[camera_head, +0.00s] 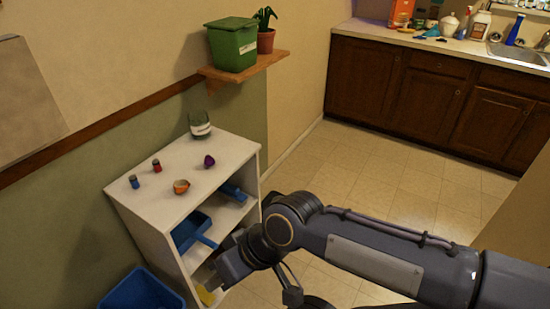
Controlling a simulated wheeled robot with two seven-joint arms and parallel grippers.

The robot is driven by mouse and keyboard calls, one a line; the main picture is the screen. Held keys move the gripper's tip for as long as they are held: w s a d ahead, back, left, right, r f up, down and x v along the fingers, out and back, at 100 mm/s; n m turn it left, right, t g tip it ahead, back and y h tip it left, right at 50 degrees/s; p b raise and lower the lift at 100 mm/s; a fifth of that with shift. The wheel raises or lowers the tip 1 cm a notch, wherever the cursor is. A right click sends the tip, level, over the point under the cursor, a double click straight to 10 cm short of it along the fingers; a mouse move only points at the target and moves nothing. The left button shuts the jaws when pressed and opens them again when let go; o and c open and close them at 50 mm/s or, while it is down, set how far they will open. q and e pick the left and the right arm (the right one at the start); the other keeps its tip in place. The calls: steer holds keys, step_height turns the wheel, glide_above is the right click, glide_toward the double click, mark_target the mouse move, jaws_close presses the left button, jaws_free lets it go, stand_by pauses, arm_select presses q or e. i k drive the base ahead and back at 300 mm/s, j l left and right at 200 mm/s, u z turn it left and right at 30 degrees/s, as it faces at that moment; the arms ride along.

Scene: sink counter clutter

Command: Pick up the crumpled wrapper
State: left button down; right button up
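I cannot pick out the crumpled wrapper for certain. A small orange piece (181,187) with a pale inside and a small purple piece (209,161) lie on the white shelf unit's top (222,153). A yellow thing (205,295) shows low in the unit, right by my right gripper (214,284); its shape is partly hidden. My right arm comes in from the right and its gripper points down-left at the unit's open front. Its fingertips are too small and dark to tell open from shut. My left gripper is out of view.
On the unit's top stand a blue can (134,181), a red can (157,165) and a glass jar (199,125). A blue dustpan (190,230) lies inside. A blue bin (140,291) is on the floor. A wall shelf (262,64) holds a green bin (232,45).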

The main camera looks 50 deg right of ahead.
mark_target(210, 160)
steer(key=z, duration=1.3)
steer(key=i+l+u, duration=0.15)
steer(key=i+u, duration=0.3)
steer(key=i+l+u, duration=0.3)
steer(key=u, duration=0.15)
steer(key=i+l+u, duration=0.4)
